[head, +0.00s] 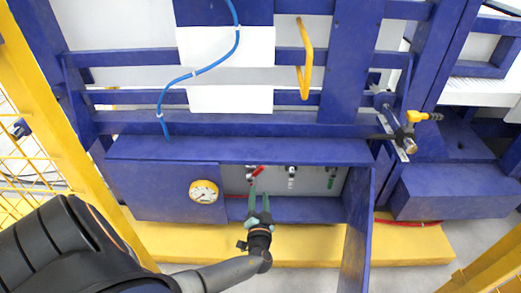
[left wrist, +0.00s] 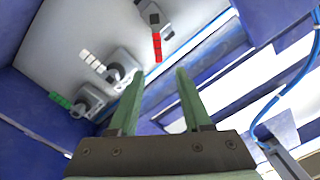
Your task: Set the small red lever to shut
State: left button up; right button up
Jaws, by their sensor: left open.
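The small red lever (head: 257,170) sits on a valve at the left of the grey panel inside the open blue box. In the left wrist view the red lever (left wrist: 157,47) is beyond the fingertips, roughly in line with the gap between them. My left gripper (head: 259,193) is just below the lever in the head view, with its green fingers apart and nothing between them. The left wrist view also shows the open fingers (left wrist: 157,82); they appear apart from the lever. My right gripper is not in view.
A white lever (head: 291,184) and a green lever (head: 331,183) are on the same panel, to the right. A round gauge (head: 204,191) is on the box front at left. The open blue door (head: 357,235) stands at the right. A yellow fence (head: 75,140) is at far left.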

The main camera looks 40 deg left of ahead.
aim_at(260, 171)
pick_arm(q)
jog(key=shift+t, duration=0.3)
jog(key=b+x, duration=0.1)
jog(key=x, duration=0.2)
jog(key=b+x, duration=0.1)
jog(key=x, duration=0.3)
jog(key=f+b+x, duration=0.1)
jog(key=x, duration=0.2)
jog(key=shift+w+a, duration=0.25)
jog(key=shift+w, duration=0.1)
jog(key=shift+w+a+r+b, duration=0.2)
jog(key=shift+w+a+b, duration=0.2)
jog(key=shift+w+a, duration=0.15)
jog(key=shift+d, duration=0.1)
grip_shut()
jog(key=shift+f, duration=0.1)
